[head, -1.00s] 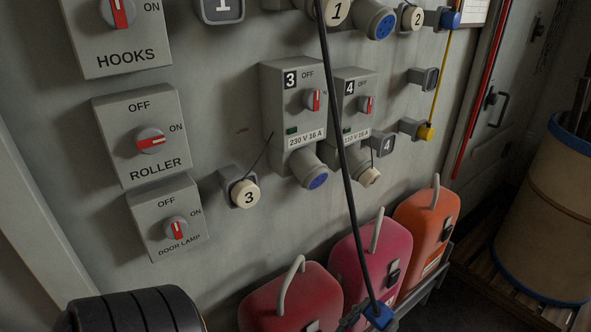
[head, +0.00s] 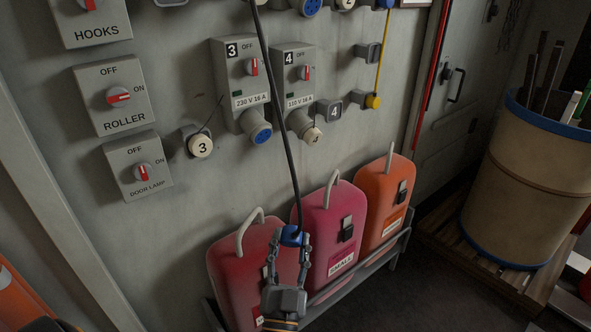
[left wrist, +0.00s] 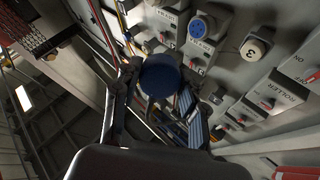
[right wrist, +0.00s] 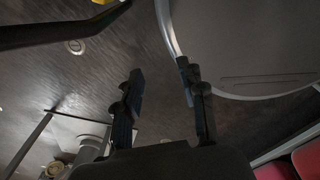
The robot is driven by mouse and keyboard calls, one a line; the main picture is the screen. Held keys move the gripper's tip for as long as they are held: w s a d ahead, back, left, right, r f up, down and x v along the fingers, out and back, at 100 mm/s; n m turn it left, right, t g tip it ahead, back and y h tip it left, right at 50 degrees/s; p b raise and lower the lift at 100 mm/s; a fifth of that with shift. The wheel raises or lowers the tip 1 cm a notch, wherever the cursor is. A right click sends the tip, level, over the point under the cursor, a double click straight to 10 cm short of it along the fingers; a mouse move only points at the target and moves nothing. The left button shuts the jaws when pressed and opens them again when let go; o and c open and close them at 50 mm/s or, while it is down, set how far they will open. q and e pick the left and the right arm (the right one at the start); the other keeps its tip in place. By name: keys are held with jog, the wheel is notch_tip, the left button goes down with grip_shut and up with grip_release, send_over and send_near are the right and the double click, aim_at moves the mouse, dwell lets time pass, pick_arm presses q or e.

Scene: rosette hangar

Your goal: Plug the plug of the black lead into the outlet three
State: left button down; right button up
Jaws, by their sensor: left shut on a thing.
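My left gripper (head: 288,250) is shut on the blue plug (head: 291,236) of the black lead (head: 278,120). The lead rises from the plug across the head view. The plug is in front of the red cases, below outlet three. In the left wrist view the plug (left wrist: 160,75) shows as a dark blue round between the fingers. Outlet three (head: 257,130) has a bare blue face under the grey box marked 3 (head: 238,80); it also shows in the left wrist view (left wrist: 198,27). My right gripper (right wrist: 162,95) is open and empty in the right wrist view.
A cream cap marked 3 (head: 201,145) sits on a holder left of the outlet. Outlet four (head: 305,124) stands close on the right with its cap on. Red and orange cases (head: 384,205) stand below. A barrel (head: 520,190) is at the right.

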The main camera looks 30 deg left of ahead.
pick_arm(q)
jog(key=w+a+r+m+g+y, duration=0.1)
jog(key=w+a+r+g+y, duration=0.2)
jog(key=w+a+g, duration=0.1)
jog(key=w+a+r+m+g+y+p, duration=0.1)
jog(key=w+a+r+m+g+y, duration=0.1)
jog(key=w, duration=0.4)
jog(key=w+a+r+m+g+y+p, duration=0.1)
jog(key=w+a+r+m+g+y, duration=0.1)
jog(key=w+a+r+g+y, duration=0.2)
jog(key=shift+w+a+r+g+y, duration=0.2)
jog(key=shift+w+a+g+y, duration=0.2)
jog(key=shift+a+g+y, duration=0.3)
jog(key=shift+w+a+r+g+y, duration=0.15)
jog(key=shift+w+a+g+y, duration=0.3)
jog(key=shift+a+g, duration=0.35)
jog(key=shift+w+a+p, duration=0.15)
jog(key=shift+a+p, duration=0.2)
jog(key=shift+a, duration=0.15)
pick_arm(e)
jog(key=w+a+r, duration=0.2)
jog(key=r, duration=0.1)
jog(key=shift+a, duration=0.1)
jog(key=shift+f, duration=0.1)
pick_arm(q)
jog(key=shift+b, duration=0.45)
pick_arm(e)
jog(key=shift+f, duration=0.35)
